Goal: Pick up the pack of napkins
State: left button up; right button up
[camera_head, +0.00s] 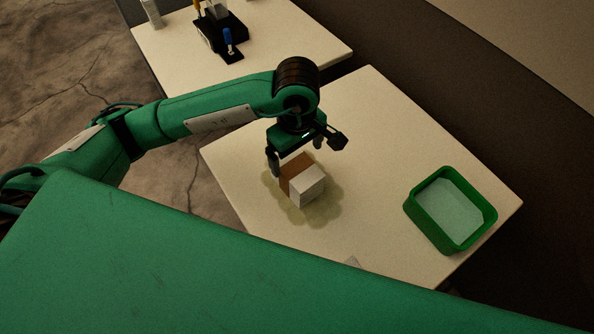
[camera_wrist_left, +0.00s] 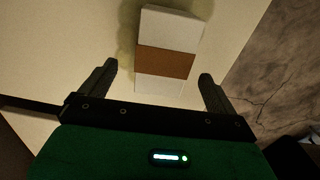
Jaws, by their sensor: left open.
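The pack of napkins (camera_head: 309,191) is a white block with a brown band around its middle. It lies on a pale, scalloped mat (camera_head: 325,213) on the near table. In the left wrist view the pack (camera_wrist_left: 172,24) stretches up and away from between the fingers, its brown band just beyond the fingertips. My left gripper (camera_head: 294,158) is above the pack's far end, fingers pointing down. In the left wrist view the left gripper (camera_wrist_left: 157,80) is open, one finger on each side of the pack, with gaps visible. Contact cannot be seen. My right gripper is not in view.
A green bin (camera_head: 412,207) with a pale bottom stands at the table's right side. A second table (camera_head: 285,62) behind holds a black holder (camera_head: 210,36). The near table (camera_head: 372,120) is clear behind the bin.

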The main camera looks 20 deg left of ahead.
aim_at(296, 165)
pick_arm(q)
jog(key=shift+f, duration=0.7)
jog(key=shift+s+f, duration=0.15)
jog(key=shift+f, duration=0.4)
jog(key=shift+s+f+p, duration=0.1)
jog(key=shift+f+p, duration=0.5)
jog(key=shift+f, duration=1.45)
jog(key=c, duration=1)
jog(key=shift+c, duration=0.6)
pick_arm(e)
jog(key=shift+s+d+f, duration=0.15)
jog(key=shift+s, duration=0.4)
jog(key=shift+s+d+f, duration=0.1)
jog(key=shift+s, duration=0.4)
pick_arm(q)
jog(key=shift+r, duration=0.1)
